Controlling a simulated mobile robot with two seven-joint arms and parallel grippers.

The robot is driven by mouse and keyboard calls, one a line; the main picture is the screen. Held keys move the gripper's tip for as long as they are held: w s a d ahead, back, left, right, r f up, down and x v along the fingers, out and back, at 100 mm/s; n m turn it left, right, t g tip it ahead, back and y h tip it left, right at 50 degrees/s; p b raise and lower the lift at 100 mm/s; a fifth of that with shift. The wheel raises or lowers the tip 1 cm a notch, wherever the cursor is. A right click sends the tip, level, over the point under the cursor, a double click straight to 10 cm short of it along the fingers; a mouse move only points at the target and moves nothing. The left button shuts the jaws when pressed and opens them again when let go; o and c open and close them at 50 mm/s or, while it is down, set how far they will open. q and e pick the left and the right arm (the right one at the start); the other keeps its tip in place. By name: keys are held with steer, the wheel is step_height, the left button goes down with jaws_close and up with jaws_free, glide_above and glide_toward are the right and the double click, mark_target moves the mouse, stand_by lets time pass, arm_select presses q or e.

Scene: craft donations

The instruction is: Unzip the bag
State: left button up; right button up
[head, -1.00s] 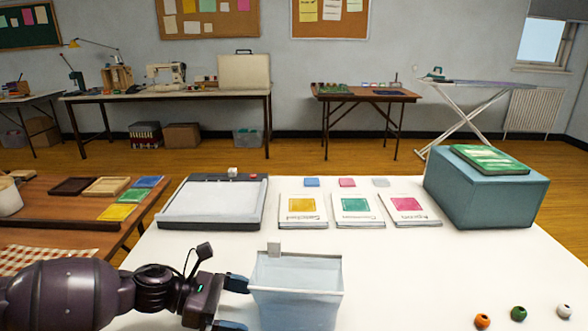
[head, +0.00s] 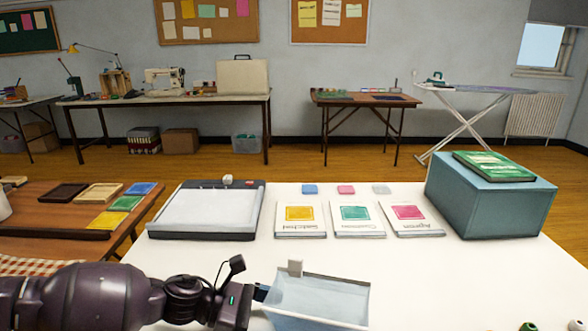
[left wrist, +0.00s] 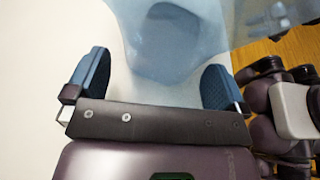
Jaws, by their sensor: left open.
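A pale blue, translucent bag (head: 335,305) stands at the near edge of the white table, its lower part cut off by the frame. Its upper rim looks slanted, and a small pale tab (head: 295,268) sticks up at its left corner. My left gripper (head: 262,293) is at the bag's left side; only one blue finger shows clearly there. In the left wrist view the left gripper (left wrist: 158,65) has its fingers wide apart, with the bag (left wrist: 180,35) just beyond and partly between them. I cannot tell whether they touch it.
On the white table (head: 200,270) are a paper trimmer (head: 205,211), several booklets (head: 355,219) and a blue box (head: 490,205) with a green booklet (head: 494,166) on top. Beads (head: 528,326) lie at the near right. A brown table (head: 40,218) stands at left. Room behind the bag is clear.

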mark_target(320, 311)
arm_select(q)
steer(key=shift+x, duration=1.8)
